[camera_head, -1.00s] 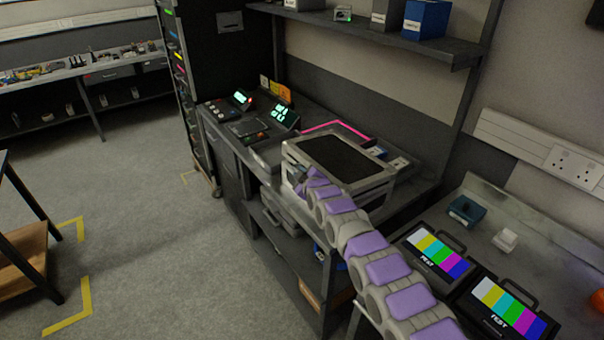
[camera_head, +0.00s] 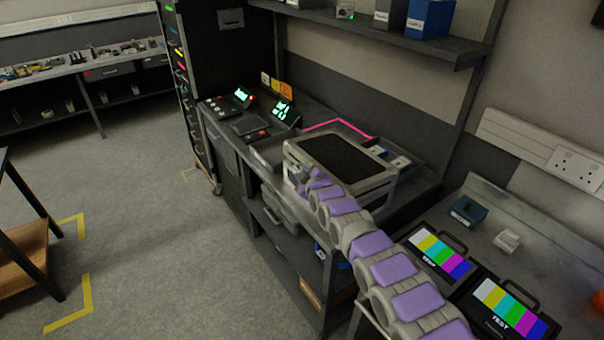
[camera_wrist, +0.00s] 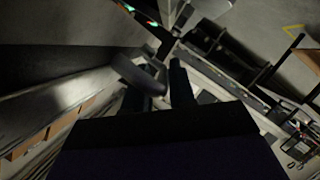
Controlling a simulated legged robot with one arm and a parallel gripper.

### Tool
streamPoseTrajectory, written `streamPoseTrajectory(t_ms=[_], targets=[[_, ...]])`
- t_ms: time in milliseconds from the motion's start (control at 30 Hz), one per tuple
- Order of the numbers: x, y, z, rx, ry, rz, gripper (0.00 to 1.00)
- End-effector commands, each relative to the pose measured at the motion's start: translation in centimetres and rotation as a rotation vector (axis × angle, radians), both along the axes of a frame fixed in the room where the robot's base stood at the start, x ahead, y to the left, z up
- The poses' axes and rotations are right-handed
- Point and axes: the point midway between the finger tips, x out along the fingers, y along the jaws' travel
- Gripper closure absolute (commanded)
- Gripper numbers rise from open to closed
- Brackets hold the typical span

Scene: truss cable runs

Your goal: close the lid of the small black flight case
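The small black flight case (camera_head: 338,157) stands on the dark bench in the head view. It has a black top panel with pale metal edges. The top lies roughly flat over the body, but I cannot tell whether it is fully down. My gripper (camera_head: 302,182) is at the case's front left corner, partly hidden by my purple-and-grey arm. In the wrist view, the two dark fingers of my gripper (camera_wrist: 163,88) appear apart with a gap between them. I see nothing clearly held there. Contact with the case cannot be told.
Control panels with green displays (camera_head: 283,112) stand left of the case. A pink cable (camera_head: 338,122) runs behind it. Two colour-bar monitors (camera_head: 441,252) lie to the right. A shelf (camera_head: 400,40) hangs above. The floor (camera_head: 160,240) at the left is clear.

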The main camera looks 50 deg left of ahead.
Motion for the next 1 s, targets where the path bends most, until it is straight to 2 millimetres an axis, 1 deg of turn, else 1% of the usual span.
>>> streamPoseTrajectory(t_ms=[33,200,300,433,667,1000], targets=[[0.2,-0.6,0.6,0.0,-0.003,-0.004,0.77],[-0.5,-2.3,0.7,-0.01,0.001,-0.006,0.77],[-1.1,-3.1,1.5,-0.004,-0.002,-0.003,0.77],[-1.5,-4.5,1.6,-0.01,-0.001,-0.005,0.77],[-1.9,-4.7,1.7,-0.007,0.004,-0.005,0.77],[-2.4,-5.9,2.1,-0.006,0.003,-0.004,0.77]])
